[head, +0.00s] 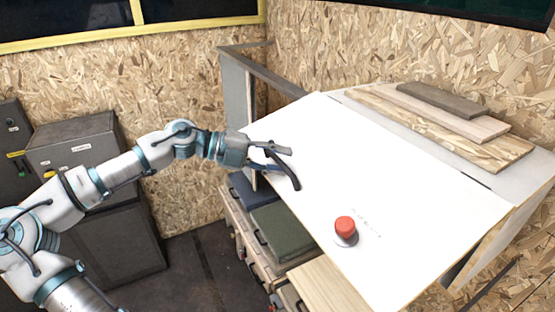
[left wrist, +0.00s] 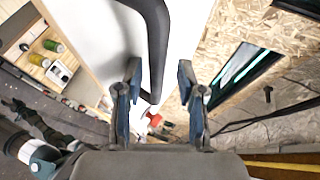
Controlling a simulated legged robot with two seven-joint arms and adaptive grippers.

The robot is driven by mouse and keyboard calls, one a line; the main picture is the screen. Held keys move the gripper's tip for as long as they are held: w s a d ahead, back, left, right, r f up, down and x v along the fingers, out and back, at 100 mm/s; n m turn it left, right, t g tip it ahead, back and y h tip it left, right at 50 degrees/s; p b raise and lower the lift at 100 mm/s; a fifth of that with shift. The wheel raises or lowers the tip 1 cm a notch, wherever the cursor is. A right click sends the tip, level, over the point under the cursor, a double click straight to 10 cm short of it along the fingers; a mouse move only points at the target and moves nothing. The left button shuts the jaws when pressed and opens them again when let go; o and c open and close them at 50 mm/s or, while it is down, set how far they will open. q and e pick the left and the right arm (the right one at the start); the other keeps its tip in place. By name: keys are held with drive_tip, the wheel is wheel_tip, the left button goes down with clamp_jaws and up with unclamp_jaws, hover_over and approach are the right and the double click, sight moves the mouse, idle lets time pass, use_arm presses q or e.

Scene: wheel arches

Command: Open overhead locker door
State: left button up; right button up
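The locker door is a large white panel (head: 340,150) that slopes down from the locker's top in the head view. A red knob (head: 345,226) sits on its face near the lower edge. A dark curved handle (head: 289,174) is at the door's left part. In the left wrist view the handle (left wrist: 157,40) runs down from the top, and its end lies between the finger lines. My left gripper (left wrist: 158,92) is open, with the fingers apart on both sides of the handle's end; contact cannot be told. My right gripper is not in view.
Several boards (head: 450,125) lie stacked on the locker's top. Cases, one of them green (head: 281,229), and drawers stand below the door's edge. A grey cabinet (head: 85,150) stands at the left. Dark floor (head: 200,262) lies free between the cabinet and the drawers.

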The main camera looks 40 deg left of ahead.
use_arm(q)
drive_tip(key=v, duration=1.2)
